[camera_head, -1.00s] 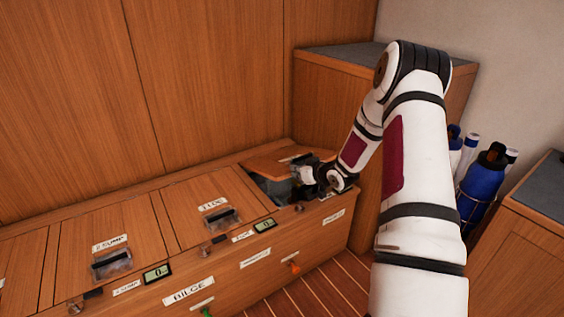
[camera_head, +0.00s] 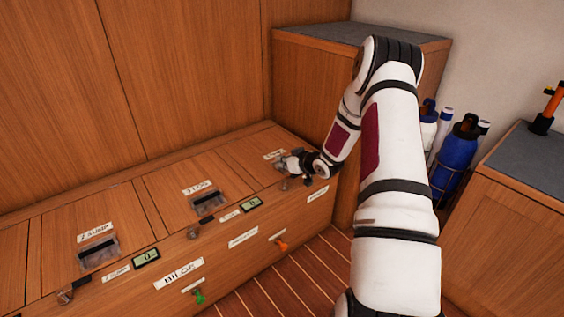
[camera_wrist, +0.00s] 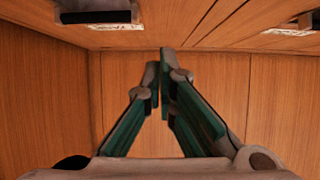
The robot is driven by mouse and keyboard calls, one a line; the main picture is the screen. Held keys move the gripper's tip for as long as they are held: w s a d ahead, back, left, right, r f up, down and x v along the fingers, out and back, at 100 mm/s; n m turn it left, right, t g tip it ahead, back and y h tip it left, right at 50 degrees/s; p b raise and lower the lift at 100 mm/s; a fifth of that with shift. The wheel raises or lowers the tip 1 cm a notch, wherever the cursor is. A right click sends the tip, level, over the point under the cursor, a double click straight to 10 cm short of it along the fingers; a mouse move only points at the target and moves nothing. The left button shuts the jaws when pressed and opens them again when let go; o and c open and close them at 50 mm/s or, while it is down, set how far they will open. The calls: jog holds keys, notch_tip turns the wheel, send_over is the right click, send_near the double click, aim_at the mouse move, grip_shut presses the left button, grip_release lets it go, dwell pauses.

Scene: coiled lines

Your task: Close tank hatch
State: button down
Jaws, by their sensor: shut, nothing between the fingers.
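The tank hatch (camera_head: 256,142) is the wooden lid at the right end of the bench in the head view. It lies flat and looks level with the bench top, with no dark opening showing. Its small white label (camera_head: 273,154) is beside my gripper. My gripper (camera_head: 281,164) is at the front part of this lid, low over it. It hides the lid's handle area, and I cannot tell whether it touches. In the wrist view my gripper (camera_wrist: 162,58) has its fingertips together, with nothing between them, in front of wood panels.
Two other closed lids with recessed handles (camera_head: 208,200) (camera_head: 98,250) lie to the left. Small displays (camera_head: 252,204), latches and labels line the front edge. A tall wooden cabinet (camera_head: 300,85) stands behind on the right. Blue bottles (camera_head: 456,155) stand right of my arm.

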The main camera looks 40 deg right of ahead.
jog(key=v, duration=1.1)
jog(key=shift+s, duration=0.25)
jog(key=shift+r, duration=0.1)
jog(key=s+a+r+g+h, duration=0.2)
jog(key=s+a+r+g, duration=0.25)
jog(key=a+r, duration=0.35)
jog(key=s+a+r+g+h, duration=0.25)
jog(key=s+a+r, duration=0.3)
jog(key=r, duration=0.45)
jog(key=s+a+r+g+y, duration=0.25)
jog(key=s+a, duration=0.65)
jog(key=s, duration=0.5)
jog(key=s+a+r+g+y, duration=0.25)
jog(key=s+a, duration=0.75)
jog(key=s, duration=0.5)
notch_tip(320, 180, up, 37)
jog(key=t+p, duration=0.3)
jog(key=p, duration=3.2)
jog(key=shift+w+d+f+t+p, duration=0.25)
jog(key=shift+d+t+p, duration=0.1)
jog(key=shift+t, duration=0.05)
